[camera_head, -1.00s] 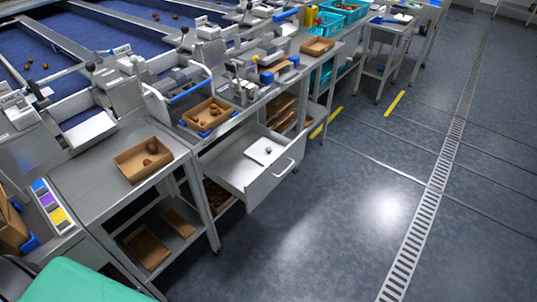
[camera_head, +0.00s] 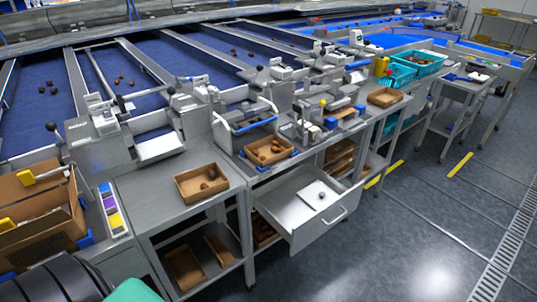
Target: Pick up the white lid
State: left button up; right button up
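A flat white square with a small dark round knob or object on it (camera_head: 318,196) lies in the open drawer (camera_head: 281,211). It looks like the white lid, but it is small in view and I cannot be sure. The drawer is pulled out below the metal worktop, with its handle facing the floor aisle. Neither of my grippers is in view.
A cardboard tray with dates (camera_head: 184,193) stands on the metal table left of the drawer. Another date tray (camera_head: 269,160) sits on the worktop above the drawer. Blue conveyor lanes (camera_head: 127,88) run behind. The grey floor (camera_head: 405,240) before the drawer is free.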

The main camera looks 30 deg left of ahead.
aim_at(317, 196)
jog(key=i+l+u, duration=0.6)
jog(key=i+l, duration=0.15)
